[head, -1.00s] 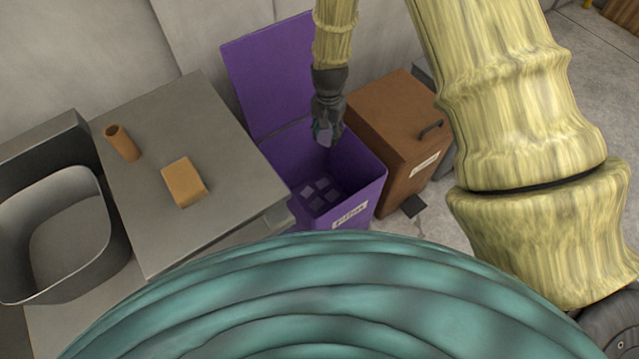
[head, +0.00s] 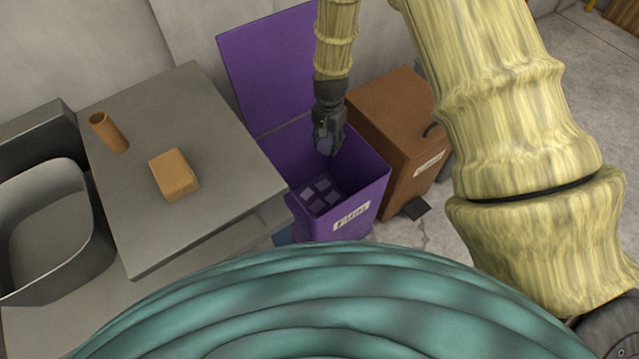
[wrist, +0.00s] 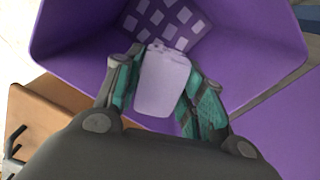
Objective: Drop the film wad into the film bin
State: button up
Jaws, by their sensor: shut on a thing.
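The film wad (wrist: 162,82) is a pale lilac, flattened lump held between the teal-padded fingers of my gripper (wrist: 160,95) in the wrist view. In the head view the wad (head: 325,145) shows small and dark at the tip of my gripper (head: 327,140). The film bin (head: 362,190) is purple, with its lid (head: 265,65) raised and a label on its front. My gripper points down over the bin's opening, with the wad at about rim level. Several pale squares show at the bottom of the bin, which also fills the top of the wrist view (wrist: 235,60).
A brown bin (head: 390,115) with a closed lid and a dark handle stands right of the purple bin. At left a grey table (head: 200,200) carries a cardboard tube (head: 108,132) and a tan block (head: 174,175). A grey tub (head: 90,215) stands at far left.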

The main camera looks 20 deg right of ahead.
jog(key=o, duration=0.8)
jog(key=shift+c, duration=0.2)
jog(key=shift+r, duration=0.15)
notch_tip(320, 180, up, 12)
dwell(0.6)
jog(key=s+d+f+n+p, duration=0.2)
jog(key=s+f+p, duration=0.1)
jog(key=s+f, duration=0.4)
jog(key=s+d+f+n+p, duration=0.1)
jog(key=s+f+n+p, duration=0.3)
jog(key=s, duration=0.6)
jog(key=s+f+n+p, duration=0.1)
jog(key=s+p, duration=0.3)
jog(key=s, duration=1.5)
jog(key=shift+s+d+f+n, duration=0.15)
jog(key=shift+d+f+n, duration=0.2)
jog(key=shift+n, duration=0.45)
